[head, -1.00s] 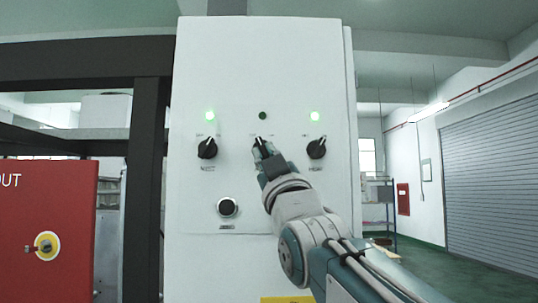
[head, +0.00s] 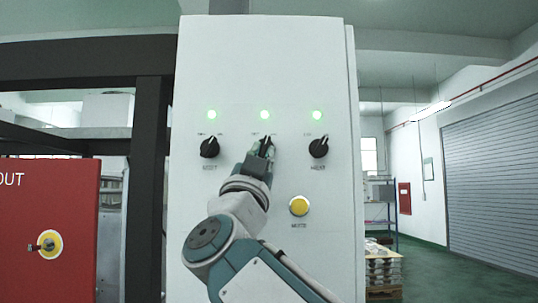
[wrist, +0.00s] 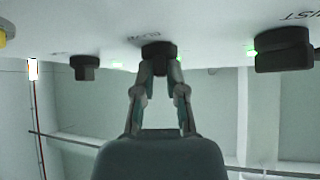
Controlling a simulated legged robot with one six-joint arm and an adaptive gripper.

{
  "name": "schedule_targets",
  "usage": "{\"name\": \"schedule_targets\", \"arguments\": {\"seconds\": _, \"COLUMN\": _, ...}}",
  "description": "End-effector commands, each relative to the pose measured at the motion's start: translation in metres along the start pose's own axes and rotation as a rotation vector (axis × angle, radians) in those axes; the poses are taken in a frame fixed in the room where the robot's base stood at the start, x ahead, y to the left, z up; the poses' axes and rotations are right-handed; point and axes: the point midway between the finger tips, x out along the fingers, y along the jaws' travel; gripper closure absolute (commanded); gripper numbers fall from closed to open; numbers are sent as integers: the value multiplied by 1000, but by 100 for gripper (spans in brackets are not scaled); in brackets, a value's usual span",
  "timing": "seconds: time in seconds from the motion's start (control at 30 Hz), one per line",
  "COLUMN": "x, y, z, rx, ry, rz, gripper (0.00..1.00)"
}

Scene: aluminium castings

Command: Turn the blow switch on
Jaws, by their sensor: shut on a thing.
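The blow switch is the black knob in the middle of the row of three on the white panel (head: 330,80). In the head view it is mostly hidden behind my gripper (head: 262,149). In the wrist view the knob (wrist: 157,51) sits between the fingertips of my gripper (wrist: 161,66), next to a BLOW label. My gripper is shut on it. The green lamp (head: 264,115) above this knob is lit.
Black knobs stand to the left (head: 209,147) and right (head: 318,147), each under a lit green lamp. A yellow button (head: 299,206) is below right, close to my arm. A red box (head: 50,200) stands left of the panel.

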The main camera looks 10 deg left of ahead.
Motion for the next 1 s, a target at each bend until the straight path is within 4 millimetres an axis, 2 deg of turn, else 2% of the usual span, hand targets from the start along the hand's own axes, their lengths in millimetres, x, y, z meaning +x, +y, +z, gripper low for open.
{"name": "schedule_targets", "arguments": {"seconds": 0.4, "x": 1, "y": -3, "z": -3, "rx": 141, "ry": 5, "rz": 136, "gripper": 100}}
{"name": "schedule_targets", "arguments": {"seconds": 0.97, "x": 2, "y": -3, "z": -4, "rx": 163, "ry": 5, "rz": 155, "gripper": 100}}
{"name": "schedule_targets", "arguments": {"seconds": 1.0, "x": 2, "y": -3, "z": -4, "rx": 163, "ry": 5, "rz": 155, "gripper": 76}}
